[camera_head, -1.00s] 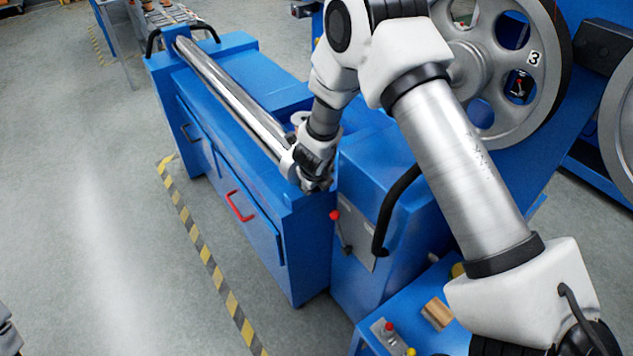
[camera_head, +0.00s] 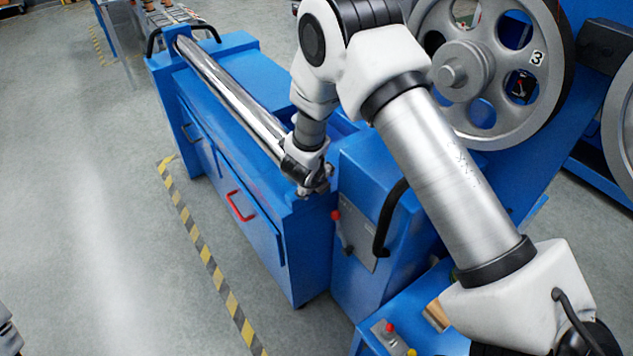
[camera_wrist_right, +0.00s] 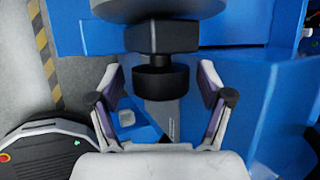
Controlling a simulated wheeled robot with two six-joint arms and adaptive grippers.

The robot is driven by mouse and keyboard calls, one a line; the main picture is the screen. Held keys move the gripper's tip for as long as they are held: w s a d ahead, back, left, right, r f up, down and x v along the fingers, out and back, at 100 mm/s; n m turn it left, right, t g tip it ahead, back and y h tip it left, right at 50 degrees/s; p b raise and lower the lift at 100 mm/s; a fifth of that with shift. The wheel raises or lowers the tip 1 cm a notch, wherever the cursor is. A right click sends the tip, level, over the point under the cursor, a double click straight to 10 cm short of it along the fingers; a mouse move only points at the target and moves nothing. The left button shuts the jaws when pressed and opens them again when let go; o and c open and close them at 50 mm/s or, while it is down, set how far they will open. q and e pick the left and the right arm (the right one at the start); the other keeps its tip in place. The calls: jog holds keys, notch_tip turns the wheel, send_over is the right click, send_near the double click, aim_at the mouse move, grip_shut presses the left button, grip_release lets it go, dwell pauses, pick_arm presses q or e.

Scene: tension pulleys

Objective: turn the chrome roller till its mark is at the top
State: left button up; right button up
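The chrome roller (camera_head: 228,90) lies along the top of the blue machine in the head view, running from the far left to my right gripper. I see no mark on its visible side. My right gripper (camera_head: 318,188) is at the roller's near end, which it partly hides. In the right wrist view my gripper's two fingers (camera_wrist_right: 160,82) stand apart on either side of a black round part (camera_wrist_right: 168,82) below a dark block. Gaps show between the fingers and this part, so the gripper is open. My left gripper is not in view.
The blue cabinet (camera_head: 245,195) has a red handle (camera_head: 240,205). A black bent handle (camera_head: 388,215) and a red-knobbed lever (camera_head: 340,228) are close by. A large grey wheel (camera_head: 460,70) stands behind my arm. A striped floor line (camera_head: 205,250) borders open floor at left.

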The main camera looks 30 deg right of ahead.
jog(key=v, duration=1.2)
